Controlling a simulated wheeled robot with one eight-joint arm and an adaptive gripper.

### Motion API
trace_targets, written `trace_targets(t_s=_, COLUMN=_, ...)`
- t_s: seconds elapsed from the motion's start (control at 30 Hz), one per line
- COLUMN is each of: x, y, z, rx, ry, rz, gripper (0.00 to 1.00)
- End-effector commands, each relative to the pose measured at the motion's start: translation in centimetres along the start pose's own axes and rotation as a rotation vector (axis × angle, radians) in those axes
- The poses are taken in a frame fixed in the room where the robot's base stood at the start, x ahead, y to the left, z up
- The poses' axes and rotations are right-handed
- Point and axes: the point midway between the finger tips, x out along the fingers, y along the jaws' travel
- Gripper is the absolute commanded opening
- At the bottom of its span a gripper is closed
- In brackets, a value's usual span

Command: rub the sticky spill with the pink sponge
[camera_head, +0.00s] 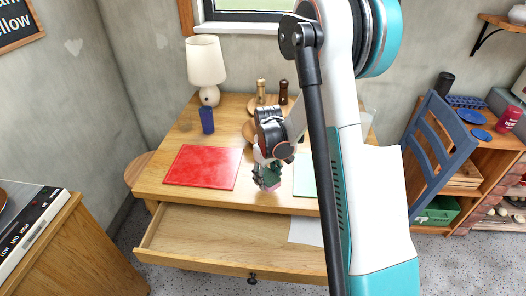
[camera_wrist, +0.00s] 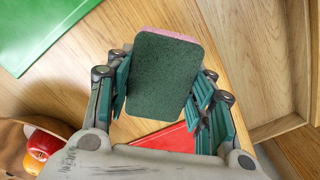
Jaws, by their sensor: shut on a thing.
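My gripper (camera_head: 266,178) is over the front part of the wooden table, between the red mat and the pale green mat. It is shut on the pink sponge (camera_head: 275,187). In the wrist view the sponge (camera_wrist: 160,78) sits between the fingers of my gripper (camera_wrist: 163,90), its dark green scouring face towards the camera and a pink strip along its top edge. The sponge appears held above the table; whether it touches is unclear. I cannot make out the sticky spill in either view.
The red mat (camera_head: 202,167) lies left on the table (camera_head: 178,133), the green mat (camera_head: 304,176) right. The drawer (camera_head: 200,240) below stands open, with paper (camera_head: 306,230) inside. A lamp (camera_head: 206,65), blue cup (camera_head: 207,120) and two mills stand farther back. Red fruit (camera_wrist: 42,145) shows in the wrist view.

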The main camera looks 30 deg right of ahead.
Motion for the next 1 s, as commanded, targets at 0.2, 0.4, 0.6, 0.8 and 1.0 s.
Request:
trace_targets(t_s=0.2, x=-2.2, y=-0.3, z=-0.4, rx=0.0, ry=0.0, rz=0.0, gripper=0.23)
trace_targets(t_s=0.4, x=-3.8, y=-0.6, z=-0.8, rx=0.001, ry=0.0, rz=0.0, gripper=0.23)
trace_targets(t_s=0.6, x=-4.0, y=-0.6, z=-0.8, rx=0.001, ry=0.0, rz=0.0, gripper=0.23)
trace_targets(t_s=0.8, x=-4.0, y=-0.6, z=-0.8, rx=0.001, ry=0.0, rz=0.0, gripper=0.23)
trace_targets(t_s=1.0, x=-4.0, y=-0.6, z=-0.8, rx=0.001, ry=0.0, rz=0.0, gripper=0.23)
